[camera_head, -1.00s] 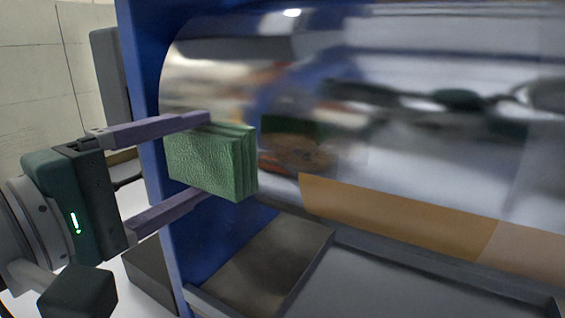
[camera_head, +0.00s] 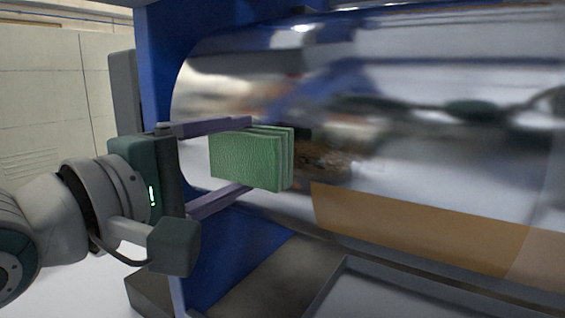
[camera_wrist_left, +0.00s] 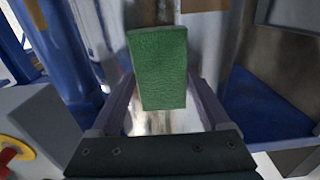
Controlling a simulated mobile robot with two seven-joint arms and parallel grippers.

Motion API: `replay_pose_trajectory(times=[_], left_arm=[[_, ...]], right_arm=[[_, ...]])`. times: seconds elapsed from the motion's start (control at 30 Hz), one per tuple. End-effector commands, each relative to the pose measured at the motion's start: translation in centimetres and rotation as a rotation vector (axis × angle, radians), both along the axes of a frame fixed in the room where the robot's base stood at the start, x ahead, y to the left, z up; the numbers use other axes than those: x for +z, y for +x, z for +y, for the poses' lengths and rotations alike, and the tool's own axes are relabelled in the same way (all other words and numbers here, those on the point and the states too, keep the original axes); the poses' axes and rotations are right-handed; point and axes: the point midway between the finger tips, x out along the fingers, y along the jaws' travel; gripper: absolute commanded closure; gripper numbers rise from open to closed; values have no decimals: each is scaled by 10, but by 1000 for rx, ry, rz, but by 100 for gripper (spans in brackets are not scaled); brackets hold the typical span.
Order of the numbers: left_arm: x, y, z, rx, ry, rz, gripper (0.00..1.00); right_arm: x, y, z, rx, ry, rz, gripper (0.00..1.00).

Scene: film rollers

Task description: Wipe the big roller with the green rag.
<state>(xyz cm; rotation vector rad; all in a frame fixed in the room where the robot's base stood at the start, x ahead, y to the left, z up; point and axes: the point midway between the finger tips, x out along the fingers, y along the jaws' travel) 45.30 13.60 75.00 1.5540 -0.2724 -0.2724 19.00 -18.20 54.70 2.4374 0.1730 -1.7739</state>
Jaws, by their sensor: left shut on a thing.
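The green rag (camera_head: 245,157) is a folded, layered block with a textured face. My left gripper (camera_head: 250,155) is shut on it, with one purple finger along its top and one along its bottom. The rag also shows in the left wrist view (camera_wrist_left: 160,70), between the two fingers. The big roller (camera_head: 420,60) is a shiny, mirror-like cylinder that fills the right of the head view. The rag is in front of the roller's left part; I cannot tell whether it touches. My right gripper is not in view.
A blue frame (camera_head: 160,50) stands upright at the roller's left end. A brown-orange strip (camera_head: 400,225) lies along the roller's lower front. A grey tray-like ledge (camera_head: 400,290) is below. In the left wrist view a red and yellow knob (camera_wrist_left: 12,150) shows at lower left.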

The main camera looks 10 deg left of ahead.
Motion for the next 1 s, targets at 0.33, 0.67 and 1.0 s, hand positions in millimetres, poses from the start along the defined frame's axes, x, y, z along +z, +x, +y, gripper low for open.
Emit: replay_pose_trajectory(times=[0.33, 0.67, 1.0], left_arm=[[0, 0, 0, 0, 0, 0, 64], [0, 4, -1, 0, -1, 0, 64], [0, 10, -3, 1, -2, 0, 64]], right_arm=[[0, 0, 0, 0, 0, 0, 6], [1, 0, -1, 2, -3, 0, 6], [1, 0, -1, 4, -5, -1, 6]])
